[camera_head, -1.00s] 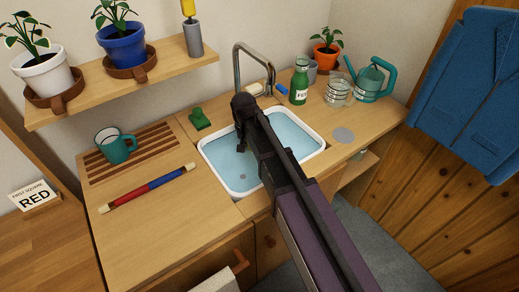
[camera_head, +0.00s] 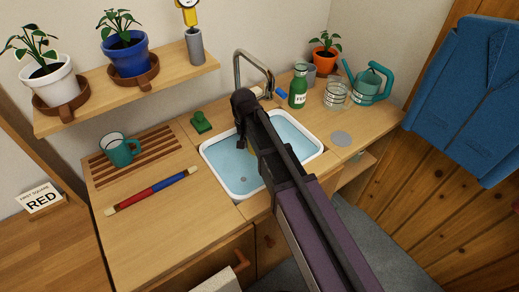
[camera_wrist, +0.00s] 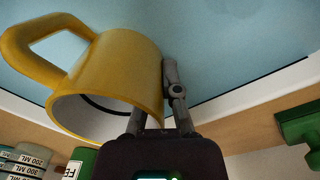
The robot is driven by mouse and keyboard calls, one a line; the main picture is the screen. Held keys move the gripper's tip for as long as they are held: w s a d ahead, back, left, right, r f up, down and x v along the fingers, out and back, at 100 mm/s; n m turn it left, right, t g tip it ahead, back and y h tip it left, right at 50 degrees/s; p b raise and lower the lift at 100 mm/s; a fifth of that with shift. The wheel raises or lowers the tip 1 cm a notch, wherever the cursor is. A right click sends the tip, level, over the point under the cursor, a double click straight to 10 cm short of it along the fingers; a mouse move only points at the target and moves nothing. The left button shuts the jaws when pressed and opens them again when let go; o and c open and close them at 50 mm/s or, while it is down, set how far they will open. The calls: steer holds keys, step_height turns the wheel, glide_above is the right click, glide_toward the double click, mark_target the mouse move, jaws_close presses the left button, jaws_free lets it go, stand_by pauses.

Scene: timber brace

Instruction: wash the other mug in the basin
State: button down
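A yellow mug (camera_wrist: 115,75) fills the left of the wrist view, tilted, its handle to the upper left and its open rim toward me. My gripper (camera_wrist: 167,100) is shut on the mug's wall, one finger outside it and the other partly hidden at the rim. Pale blue water of the basin (camera_wrist: 230,45) lies behind it. In the head view my gripper (camera_head: 245,135) is over the white-rimmed basin (camera_head: 222,184), with the mug almost wholly hidden by my arm. A teal mug (camera_head: 121,152) stands on the slatted wooden rack (camera_head: 160,148) at the left.
A tap (camera_head: 240,70) arches behind the basin. A green scrubber-like item (camera_head: 201,123) lies left of it. A green bottle (camera_head: 298,90), glass jars (camera_head: 336,97) and a teal watering can (camera_head: 368,88) stand right. A red-and-blue stick (camera_head: 152,191) lies on the front counter.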

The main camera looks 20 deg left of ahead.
steer(key=shift+r+p, duration=3.7)
steer(key=shift+r, duration=0.25)
steer(key=shift+r, duration=0.1)
